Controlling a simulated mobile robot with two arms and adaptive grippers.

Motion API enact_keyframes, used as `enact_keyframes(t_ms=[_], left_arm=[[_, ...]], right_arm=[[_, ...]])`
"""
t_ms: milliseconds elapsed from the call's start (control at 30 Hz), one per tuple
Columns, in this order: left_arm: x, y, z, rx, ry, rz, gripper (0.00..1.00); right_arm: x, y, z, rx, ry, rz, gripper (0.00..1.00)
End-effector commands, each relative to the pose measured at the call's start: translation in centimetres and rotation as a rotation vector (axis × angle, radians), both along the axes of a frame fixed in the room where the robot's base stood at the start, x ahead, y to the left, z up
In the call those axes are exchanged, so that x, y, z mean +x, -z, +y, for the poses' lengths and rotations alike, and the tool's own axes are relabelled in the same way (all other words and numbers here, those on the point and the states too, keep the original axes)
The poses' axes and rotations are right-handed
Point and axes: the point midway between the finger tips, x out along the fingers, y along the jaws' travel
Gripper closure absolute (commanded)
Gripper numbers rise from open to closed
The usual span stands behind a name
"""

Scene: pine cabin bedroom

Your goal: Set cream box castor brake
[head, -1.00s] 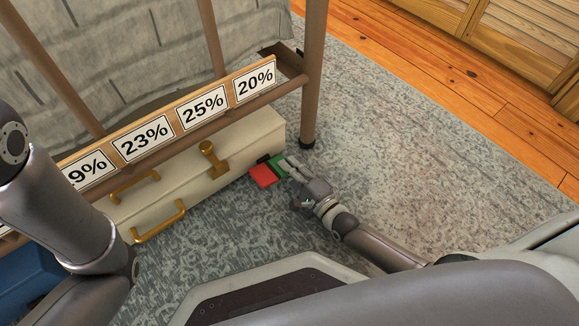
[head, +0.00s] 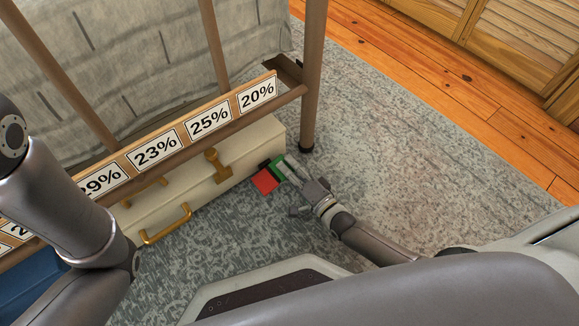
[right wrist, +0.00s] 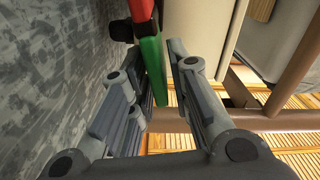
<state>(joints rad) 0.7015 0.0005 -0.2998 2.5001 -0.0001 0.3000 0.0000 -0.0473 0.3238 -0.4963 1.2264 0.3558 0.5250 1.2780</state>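The cream box (head: 236,160) lies under the bed frame and has gold handles and a gold latch-like fitting on its front and top. At its right end, near the floor, is a two-part pedal with a red plate (head: 265,181) and a green plate (head: 277,166). In the right wrist view the green plate (right wrist: 151,62) reaches down between my right gripper's fingers (right wrist: 162,85), with the red plate (right wrist: 141,9) above it. The fingers are apart; contact with the plate is unclear. My right gripper (head: 296,176) is low beside the pedal. My left gripper is out of view.
A bed post (head: 313,80) stands close behind the pedal. A rail with percentage labels (head: 209,122) runs above the box. A blue box (head: 30,290) is at the lower left. Grey carpet (head: 420,160) is clear to the right.

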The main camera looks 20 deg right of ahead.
Motion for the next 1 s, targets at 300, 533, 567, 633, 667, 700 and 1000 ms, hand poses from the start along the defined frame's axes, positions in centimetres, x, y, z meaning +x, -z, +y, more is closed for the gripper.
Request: enact_keyframes(t_ms=[300,533,567,633,667,700,1000], left_arm=[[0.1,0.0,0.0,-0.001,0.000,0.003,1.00],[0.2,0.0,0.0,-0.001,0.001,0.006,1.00],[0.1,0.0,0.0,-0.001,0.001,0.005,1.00],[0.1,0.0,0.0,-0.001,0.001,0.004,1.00],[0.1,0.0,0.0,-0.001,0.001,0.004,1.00],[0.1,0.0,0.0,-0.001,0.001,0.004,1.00],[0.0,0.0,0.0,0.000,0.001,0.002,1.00]], right_arm=[[0.0,0.0,0.0,0.003,0.000,0.000,0.70],[-1.7,0.1,-0.6,0.002,0.000,0.003,0.70],[-2.2,0.1,-0.8,0.002,0.000,0.003,0.70],[-3.6,0.1,-1.3,0.002,0.000,0.004,0.70],[-4.2,0.1,-1.6,0.002,0.000,0.004,0.70],[-5.1,0.1,-1.9,0.001,-0.001,0.005,0.70],[-10.1,0.1,-3.7,0.001,0.000,0.003,0.70]])
